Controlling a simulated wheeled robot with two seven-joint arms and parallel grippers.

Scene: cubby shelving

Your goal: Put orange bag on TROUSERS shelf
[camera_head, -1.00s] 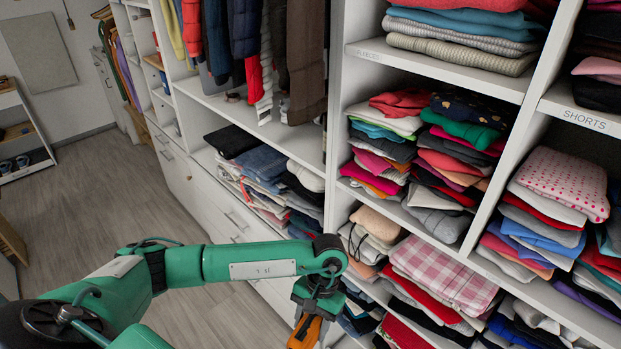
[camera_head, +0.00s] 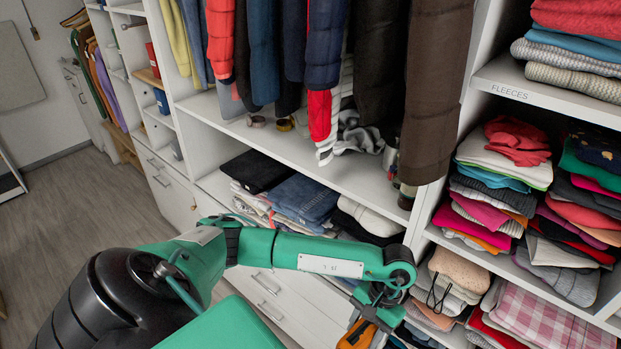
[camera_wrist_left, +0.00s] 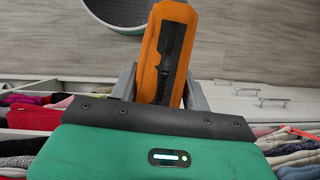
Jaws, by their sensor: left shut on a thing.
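My left gripper (camera_head: 376,314) is shut on the orange bag (camera_head: 355,335), which shows at the bottom of the head view, partly cut off. In the left wrist view the orange bag (camera_wrist_left: 149,72), with a black panel, sits between the two grey fingers, above the floor. The bag is in front of the lower shelving, and I cannot tell any contact. A low shelf with folded jeans (camera_head: 305,198) is up and left of my gripper. I cannot read a TROUSERS label; a faint marking on the edge above the jeans is unclear. My right gripper is out of view.
The FLEECES shelf (camera_head: 548,98) is at the upper right, with stacked clothes (camera_head: 490,195) below it. Hanging coats (camera_head: 335,70) fill the middle bay. White drawers (camera_head: 268,290) stand below the jeans. The wooden floor (camera_head: 95,205) at the left is open.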

